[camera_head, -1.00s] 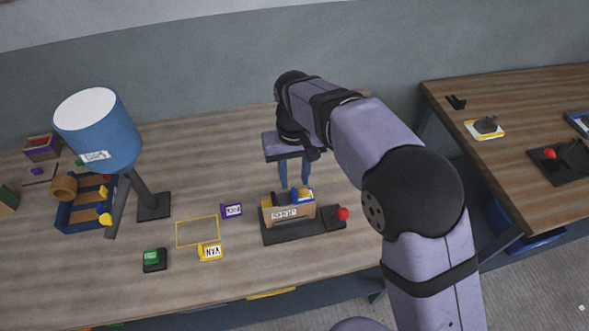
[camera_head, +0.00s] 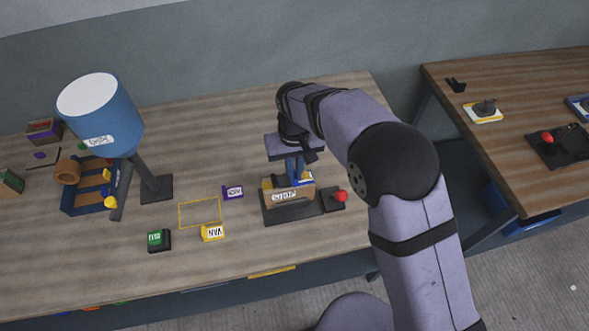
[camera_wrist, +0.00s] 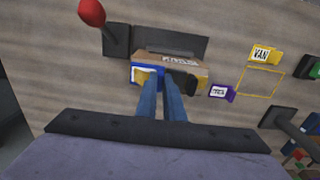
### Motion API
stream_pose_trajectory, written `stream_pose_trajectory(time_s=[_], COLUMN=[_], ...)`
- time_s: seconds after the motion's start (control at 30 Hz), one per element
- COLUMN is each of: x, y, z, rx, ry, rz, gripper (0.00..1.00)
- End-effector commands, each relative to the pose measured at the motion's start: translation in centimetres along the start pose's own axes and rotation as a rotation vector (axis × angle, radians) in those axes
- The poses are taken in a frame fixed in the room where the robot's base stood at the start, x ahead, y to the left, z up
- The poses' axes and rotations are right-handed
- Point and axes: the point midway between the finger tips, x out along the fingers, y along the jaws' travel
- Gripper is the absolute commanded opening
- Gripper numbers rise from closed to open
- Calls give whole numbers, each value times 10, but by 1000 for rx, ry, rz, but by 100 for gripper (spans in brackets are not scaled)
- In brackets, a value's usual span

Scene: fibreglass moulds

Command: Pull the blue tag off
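The blue tag (camera_wrist: 160,71) shows in the wrist view at the edge of a tan wooden block (camera_wrist: 187,69), beside a small white-and-yellow face. In the head view the block (camera_head: 283,195) sits in a dark base (camera_head: 318,208). My gripper (camera_wrist: 161,86) points down with its two blue fingers close together, a narrow gap between them. Their tips reach the top of the block at the blue tag and partly hide it. A black part lies by the right fingertip. I cannot tell whether the fingers grip the tag.
A red ball knob (camera_head: 341,196) stands on the base's right end.

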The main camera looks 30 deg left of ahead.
Motion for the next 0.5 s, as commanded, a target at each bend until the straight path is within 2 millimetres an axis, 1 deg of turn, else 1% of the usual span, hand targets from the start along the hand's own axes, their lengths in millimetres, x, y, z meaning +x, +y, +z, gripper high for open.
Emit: stream_pose_trajectory(time_s=[0.5], x=[-4], y=[0], z=[-1], rx=[0], ry=[2], rz=[0], gripper=[0])
